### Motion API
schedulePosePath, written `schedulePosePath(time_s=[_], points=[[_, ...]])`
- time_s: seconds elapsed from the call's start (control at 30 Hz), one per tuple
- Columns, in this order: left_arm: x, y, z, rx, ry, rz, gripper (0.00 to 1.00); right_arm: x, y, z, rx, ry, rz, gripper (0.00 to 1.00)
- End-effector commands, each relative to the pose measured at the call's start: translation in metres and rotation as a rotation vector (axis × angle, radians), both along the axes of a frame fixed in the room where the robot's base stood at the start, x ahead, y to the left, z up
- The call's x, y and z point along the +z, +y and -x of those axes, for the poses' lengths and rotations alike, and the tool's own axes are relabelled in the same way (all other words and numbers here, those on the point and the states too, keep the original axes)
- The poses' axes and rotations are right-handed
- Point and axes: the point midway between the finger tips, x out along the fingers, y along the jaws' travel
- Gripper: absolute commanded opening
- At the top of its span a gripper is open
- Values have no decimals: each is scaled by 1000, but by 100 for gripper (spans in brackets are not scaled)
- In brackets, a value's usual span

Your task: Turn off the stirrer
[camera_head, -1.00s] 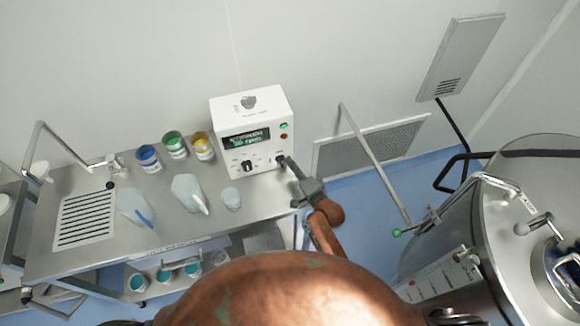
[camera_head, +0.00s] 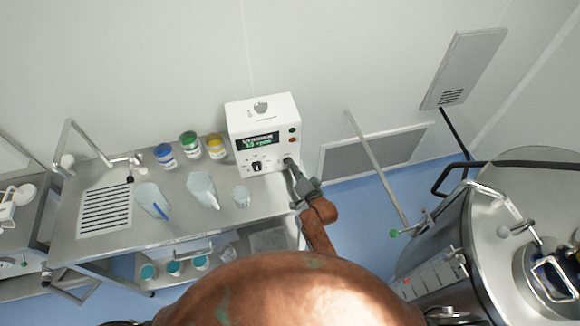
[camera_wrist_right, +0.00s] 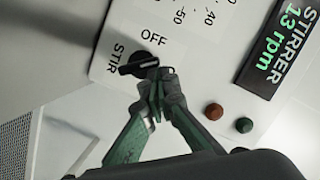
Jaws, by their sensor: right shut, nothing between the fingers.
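The stirrer's white control box (camera_head: 262,112) stands at the right end of the steel bench. Its display (camera_head: 258,142) reads 13 rpm in the right wrist view (camera_wrist_right: 281,42). That view shows the black stirrer knob (camera_wrist_right: 137,65) between the printed words STIR and OFF. My right gripper (camera_head: 288,163) is at the lower right of the box front. In the wrist view its closed fingertips (camera_wrist_right: 160,76) are at the knob's right end, seemingly touching it, with nothing between them. Exactly where the knob points is unclear. My left gripper is not in view.
A red lamp (camera_wrist_right: 213,111) and a dull green lamp (camera_wrist_right: 244,125) are beside the display. A metal pole (camera_head: 375,172) and a steel tank (camera_head: 500,235) are to the right.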

Motion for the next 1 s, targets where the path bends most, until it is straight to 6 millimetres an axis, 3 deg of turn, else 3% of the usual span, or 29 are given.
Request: schedulePosePath(time_s=[0.17,0.47,0.83,1.0], points=[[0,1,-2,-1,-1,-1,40,-1,-1,-1,1,2,-2,0],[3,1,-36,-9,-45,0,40,-1,-7,-6,-6,2,-5,0],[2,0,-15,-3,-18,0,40,1,-5,-5,-9,0,-1,0],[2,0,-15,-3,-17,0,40,1,-3,-4,-8,-2,1,0]])
